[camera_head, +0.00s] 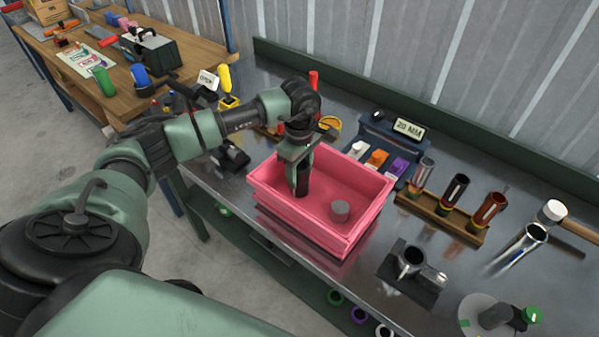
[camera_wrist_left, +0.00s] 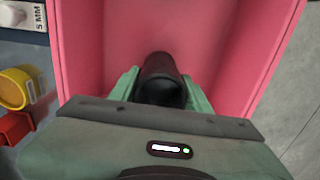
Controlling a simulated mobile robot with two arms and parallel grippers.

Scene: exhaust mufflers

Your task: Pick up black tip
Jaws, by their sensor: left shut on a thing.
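The black tip (camera_wrist_left: 160,72) is a dark, hollow cylinder held between the green fingers of my left gripper (camera_wrist_left: 160,95) in the left wrist view. In the head view my left gripper (camera_head: 300,180) points down inside the left part of the pink bin (camera_head: 347,235), shut on the tip. Only part of the tip shows between the fingers, and I cannot tell whether it touches the bin floor. My right gripper is not in view.
A grey cylinder (camera_head: 340,211) stands in the bin's right part. A wooden rack (camera_head: 440,215) with several tubes stands to the right, near a black holder (camera_head: 408,275). A blue tray (camera_head: 388,140) marked 20 MM sits behind the bin.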

